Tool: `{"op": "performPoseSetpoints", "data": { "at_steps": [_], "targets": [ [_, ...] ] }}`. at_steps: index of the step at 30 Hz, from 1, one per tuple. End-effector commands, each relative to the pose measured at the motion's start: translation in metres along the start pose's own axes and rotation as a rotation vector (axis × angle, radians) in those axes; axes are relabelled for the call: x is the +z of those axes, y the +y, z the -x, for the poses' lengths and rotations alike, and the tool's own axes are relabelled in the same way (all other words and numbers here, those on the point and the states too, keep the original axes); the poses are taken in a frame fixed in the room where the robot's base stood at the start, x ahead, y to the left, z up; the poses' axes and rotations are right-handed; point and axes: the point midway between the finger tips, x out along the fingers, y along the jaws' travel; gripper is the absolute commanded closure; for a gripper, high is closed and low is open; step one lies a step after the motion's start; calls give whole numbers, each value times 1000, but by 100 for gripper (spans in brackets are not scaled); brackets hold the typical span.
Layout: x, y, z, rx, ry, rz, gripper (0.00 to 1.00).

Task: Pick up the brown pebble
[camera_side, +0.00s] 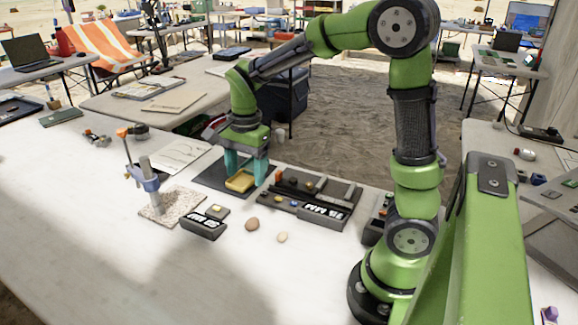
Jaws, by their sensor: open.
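A brown pebble (252,224) lies on the white table, in front of the sorting trays. A paler, cream pebble (282,237) lies just to its right. My gripper (246,178) points down over a dark mat, behind and slightly left of the brown pebble and apart from it. Its teal fingers are spread open, one on each side of a small yellow tray (240,182). I cannot tell whether the fingers touch that tray. Nothing hides the brown pebble.
A dark sorting tray (345,197) with small stones stands right of the mat. A dark labelled box (203,226) stands left of the brown pebble. A clamp stand on a speckled base (172,209) is farther left. The table front is clear.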

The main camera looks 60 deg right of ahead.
Motion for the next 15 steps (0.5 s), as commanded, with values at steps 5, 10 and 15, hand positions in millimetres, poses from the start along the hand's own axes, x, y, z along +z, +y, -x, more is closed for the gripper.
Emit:
{"op": "performPoseSetpoints", "data": {
  "at_steps": [5, 10, 15],
  "targets": [
    [-13, -11, 6, 24, 36, -337, 33],
    [-12, -8, 3, 37, 37, -450, 33],
    [-13, -5, -26, 41, 38, -456, 33]
  ]
}}
